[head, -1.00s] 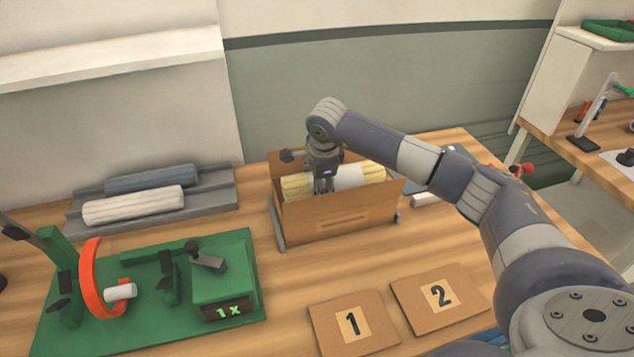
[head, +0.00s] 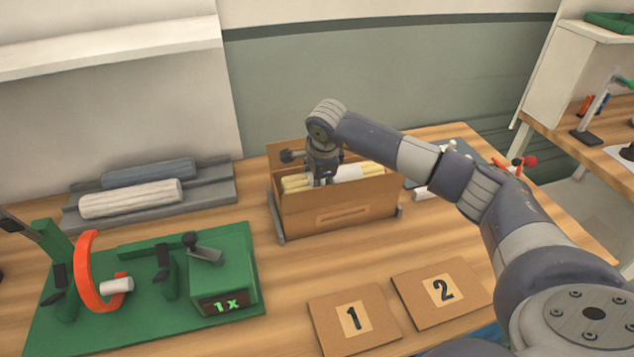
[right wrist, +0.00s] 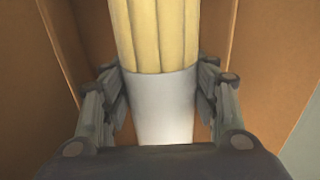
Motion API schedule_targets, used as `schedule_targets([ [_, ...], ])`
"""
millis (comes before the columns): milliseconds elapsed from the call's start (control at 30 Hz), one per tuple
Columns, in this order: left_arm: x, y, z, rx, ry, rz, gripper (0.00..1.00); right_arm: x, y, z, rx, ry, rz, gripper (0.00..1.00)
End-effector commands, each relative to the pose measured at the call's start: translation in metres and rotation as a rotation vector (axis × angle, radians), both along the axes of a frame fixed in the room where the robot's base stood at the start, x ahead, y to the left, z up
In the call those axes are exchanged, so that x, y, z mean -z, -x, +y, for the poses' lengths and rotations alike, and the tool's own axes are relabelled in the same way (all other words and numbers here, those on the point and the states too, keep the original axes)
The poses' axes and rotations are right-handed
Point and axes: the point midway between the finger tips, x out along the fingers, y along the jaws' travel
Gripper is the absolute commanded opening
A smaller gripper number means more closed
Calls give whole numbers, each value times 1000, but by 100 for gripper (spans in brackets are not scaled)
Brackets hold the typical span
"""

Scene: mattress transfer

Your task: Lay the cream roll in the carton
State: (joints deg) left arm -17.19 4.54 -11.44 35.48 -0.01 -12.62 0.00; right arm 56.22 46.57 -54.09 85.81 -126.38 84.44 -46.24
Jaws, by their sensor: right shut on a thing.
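The cream roll (head: 296,184), pale yellow and ribbed with a smooth white band, lies lengthwise inside the open brown carton (head: 345,217) in the head view. Its top shows just above the carton's front wall. My right gripper (head: 322,182) reaches down into the carton and is shut on the roll. In the right wrist view the fingers (right wrist: 164,100) press both sides of the roll's white band (right wrist: 163,105), with the cream ribbed part (right wrist: 160,35) beyond. Carton walls stand on both sides. The roll's underside is hidden. My left gripper is not in view.
A grey rack (head: 215,188) at the back left holds a whitish roll (head: 130,199) and a blue-grey roll (head: 150,173). A green fixture (head: 225,260) with an orange ring (head: 84,275) stands front left. Cards 1 (head: 353,322) and 2 (head: 442,292) lie in front of the carton.

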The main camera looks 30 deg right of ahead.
Motion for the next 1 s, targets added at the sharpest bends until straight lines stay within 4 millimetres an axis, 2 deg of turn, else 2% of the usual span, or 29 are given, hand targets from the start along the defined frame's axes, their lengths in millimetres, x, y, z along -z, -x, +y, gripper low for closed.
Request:
schedule_targets([
  [1000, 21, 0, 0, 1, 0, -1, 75, 26, 0, 0, 0, 1, -1, 21],
])
